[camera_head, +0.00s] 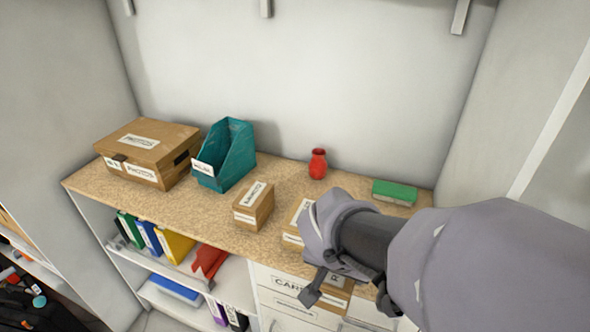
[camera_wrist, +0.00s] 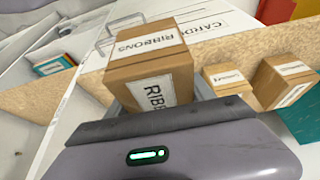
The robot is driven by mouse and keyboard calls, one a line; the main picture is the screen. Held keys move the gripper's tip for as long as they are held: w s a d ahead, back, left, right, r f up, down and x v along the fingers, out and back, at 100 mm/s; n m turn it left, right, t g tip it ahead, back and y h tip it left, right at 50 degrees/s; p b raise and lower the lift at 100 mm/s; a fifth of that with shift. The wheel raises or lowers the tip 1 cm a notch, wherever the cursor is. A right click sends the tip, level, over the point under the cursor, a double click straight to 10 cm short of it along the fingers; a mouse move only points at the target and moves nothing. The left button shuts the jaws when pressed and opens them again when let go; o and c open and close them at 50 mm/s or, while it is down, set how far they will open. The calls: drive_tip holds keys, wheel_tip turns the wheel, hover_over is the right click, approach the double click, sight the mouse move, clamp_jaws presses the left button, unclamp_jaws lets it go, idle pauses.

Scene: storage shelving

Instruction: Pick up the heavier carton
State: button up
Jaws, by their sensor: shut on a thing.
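My gripper (camera_head: 345,286) is shut on a brown carton (camera_head: 330,299). In the wrist view the gripper (camera_wrist: 155,98) has this carton (camera_wrist: 152,72), labelled RIBBONS, between its fingers. The carton is out in front of the counter's front edge, by the drawers, and my arm partly covers it in the head view. Two other cartons stand on the counter: one (camera_head: 253,208) in the middle and one (camera_head: 293,225) just left of my wrist and partly hidden by it. They also show in the wrist view, one small (camera_wrist: 225,78) and one larger (camera_wrist: 284,80). Their labels are too small to read.
On the speckled counter (camera_head: 215,218) stand a large lidded box (camera_head: 147,152), a teal file holder (camera_head: 226,155), a red vase (camera_head: 318,164) and a green block (camera_head: 395,192). White drawers (camera_head: 287,293) lie under the counter's right part.

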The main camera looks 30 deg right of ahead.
drive_tip(key=shift+s+a, duration=0.25)
drive_tip(key=shift+a, duration=0.05)
idle(0.4)
